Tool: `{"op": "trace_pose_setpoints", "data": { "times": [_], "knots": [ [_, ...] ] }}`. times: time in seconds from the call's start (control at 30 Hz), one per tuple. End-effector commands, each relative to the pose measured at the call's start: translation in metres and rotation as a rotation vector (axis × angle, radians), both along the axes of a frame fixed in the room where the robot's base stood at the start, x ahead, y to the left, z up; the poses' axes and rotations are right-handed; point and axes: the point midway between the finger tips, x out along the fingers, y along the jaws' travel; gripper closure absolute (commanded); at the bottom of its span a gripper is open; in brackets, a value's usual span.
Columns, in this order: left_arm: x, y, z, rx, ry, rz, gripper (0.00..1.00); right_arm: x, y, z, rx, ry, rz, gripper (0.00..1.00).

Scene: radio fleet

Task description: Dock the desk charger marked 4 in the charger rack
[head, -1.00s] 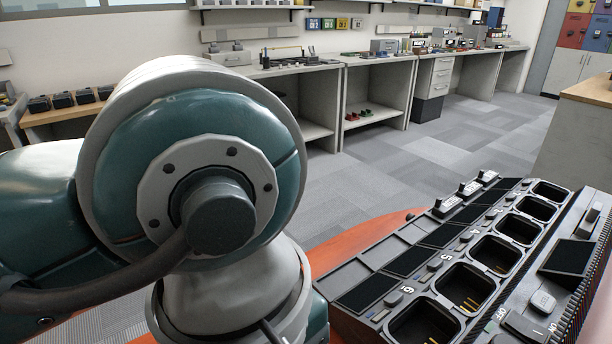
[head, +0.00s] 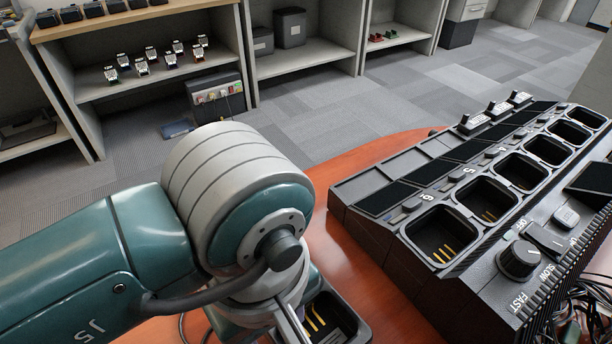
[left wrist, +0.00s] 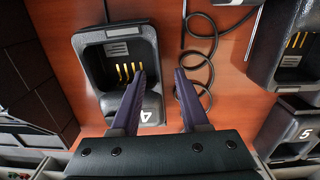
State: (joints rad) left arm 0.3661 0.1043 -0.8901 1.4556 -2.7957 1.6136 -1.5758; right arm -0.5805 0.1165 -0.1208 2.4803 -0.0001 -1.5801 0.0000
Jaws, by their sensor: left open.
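The desk charger marked 4 (left wrist: 105,46) lies on the orange desk, a black cup with gold contacts; its white 4 appears upside down near the left finger in the left wrist view. In the head view a black charger with gold contacts (head: 345,318) shows partly behind my arm. My left gripper (left wrist: 158,72) is open, with the left finger over the charger's edge and the right finger over bare desk. I cannot tell whether the left finger touches it. A long black unit, apparently the charger rack (head: 395,205), stands to the right with a row of wells.
Another black charger (left wrist: 278,78) stands at the right in the left wrist view, near a block marked 5 (left wrist: 297,132). A dark cable (left wrist: 208,60) loops on the desk between the chargers. Cables (head: 575,315) also lie at the rack's front right. Bare desk (head: 350,265) lies left of the rack.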

Motion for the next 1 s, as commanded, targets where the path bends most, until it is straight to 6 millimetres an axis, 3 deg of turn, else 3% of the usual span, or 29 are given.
{"op": "trace_pose_setpoints", "data": {
  "times": [0.07, 0.43, 1.0],
  "knots": [
    [0.0001, -0.0001, 0.0004, 0.000, 0.000, 0.000, 0.57, 0.0001, -0.0002, 0.0001, 0.000, 0.000, 0.000, 0.45],
    [0.0001, -0.0002, 0.0007, -0.001, -0.001, 0.001, 0.99, 0.0002, -0.0008, 0.0002, -0.002, 0.000, 0.000, 0.45],
    [0.0002, -0.0002, 0.0008, -0.001, -0.001, 0.001, 1.00, 0.0002, -0.0020, 0.0001, -0.007, -0.001, 0.003, 0.45]
  ]
}}
